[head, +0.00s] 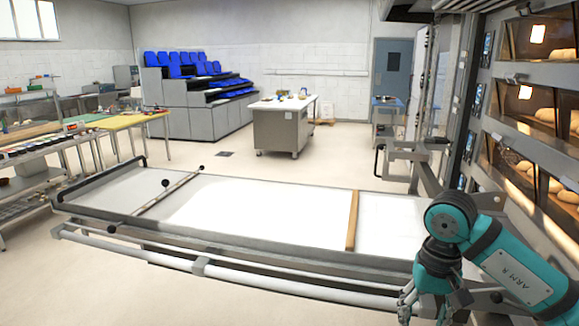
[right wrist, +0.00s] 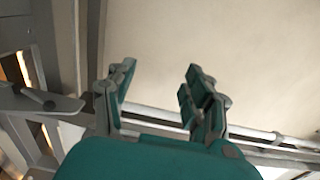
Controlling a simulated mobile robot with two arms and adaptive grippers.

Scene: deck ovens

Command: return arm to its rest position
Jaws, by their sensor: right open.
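My right arm comes in from the right in the head view, teal and marked "ARM R". Its gripper (head: 432,300) hangs low at the bottom right, beside the front right corner of the long loading table, and is partly cut off by the frame edge. In the right wrist view the right gripper (right wrist: 158,90) shows two fingers spread apart with nothing between them. Pale floor lies beyond the fingers, and metal rails cross behind them. My left gripper is not in view.
The white-topped loading table (head: 270,208), with a wooden bar (head: 352,220) across it, fills the middle. Deck ovens (head: 530,130) with bread stand close at the right. A metal rail (right wrist: 255,135) runs near the right fingers. Open floor lies behind the table.

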